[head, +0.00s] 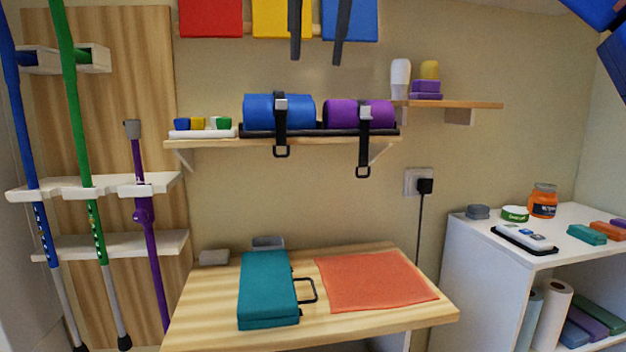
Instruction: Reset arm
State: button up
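My gripper does not show in the head view, so I cannot see whether it holds anything. Blue angular shapes cut across the top right corner of the picture; I cannot tell from this frame what they are. The task names no object. Below the wall shelf, a wooden table (200,322) carries a teal case (268,290) with a black handle, and a flat orange cloth (375,279) to its right.
A wall shelf (300,142) holds a blue roll (265,110) and a purple roll (345,113) with hanging black straps. Crutches or poles (86,180) stand in a rack at left. A white cabinet (470,255) at right carries an orange jar (543,202) and small items.

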jog(key=d+f+m+g, duration=0.1)
jog(key=d+f+m, duration=0.75)
jog(key=f, duration=0.35)
jog(key=d+f+m, duration=0.8)
jog(key=d+f, duration=0.1)
jog(key=f, duration=0.3)
jog(key=s+d+f+m, duration=0.3)
jog(key=f+m, duration=0.3)
jog(key=f, duration=0.5)
jog(key=s+d+f+m, duration=0.4)
jog(key=s+f+m, duration=0.1)
jog(key=f, duration=0.5)
jog(key=s+d+f+m, duration=0.4)
jog(key=f+m, duration=0.3)
jog(key=f, duration=0.4)
jog(key=shift+f+h, duration=0.3)
jog(key=shift+h, duration=0.1)
